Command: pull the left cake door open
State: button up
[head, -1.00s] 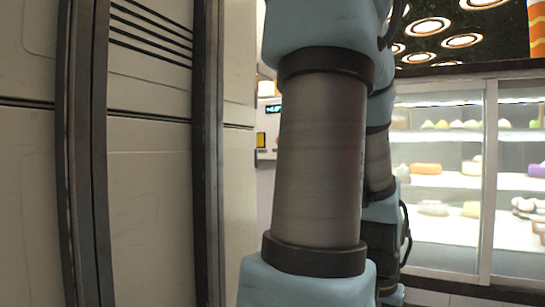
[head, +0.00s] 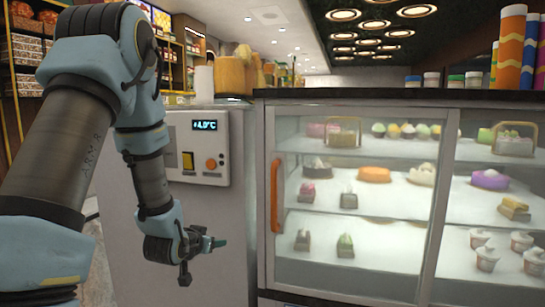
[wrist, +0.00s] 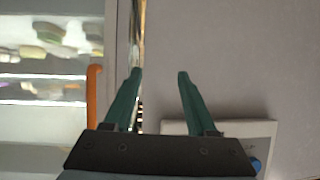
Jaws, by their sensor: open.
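The left cake door (head: 350,190) is a glass panel on the display case and looks shut. Its orange vertical handle (head: 276,195) is on the door's left edge. My gripper (head: 222,242) is left of the handle and lower than its middle, in front of the grey cabinet side in the head view. In the wrist view my gripper (wrist: 160,75) is open, with nothing between its teal fingers. There the orange handle (wrist: 94,95) shows left of the left finger, outside the jaws and partly hidden at its lower end.
A grey cabinet (head: 150,240) with a control panel (head: 200,148) and temperature display stands left of the case. The case holds cakes on shelves. A dark counter top (head: 390,96) carries jars and tall striped tubes (head: 510,48) at the right.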

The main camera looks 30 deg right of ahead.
aim_at(272, 187)
jog(key=s+d+r+m+h+p, duration=0.35)
jog(key=d+r+h+p, duration=0.45)
jog(key=d+r, duration=0.45)
jog(key=shift+n+t+y, duration=0.35)
jog(key=shift+t+y, duration=0.05)
jog(key=shift+y, duration=0.1)
jog(key=p+x, duration=0.3)
jog(key=x, duration=0.6)
jog(key=shift+d, duration=0.35)
grip_shut()
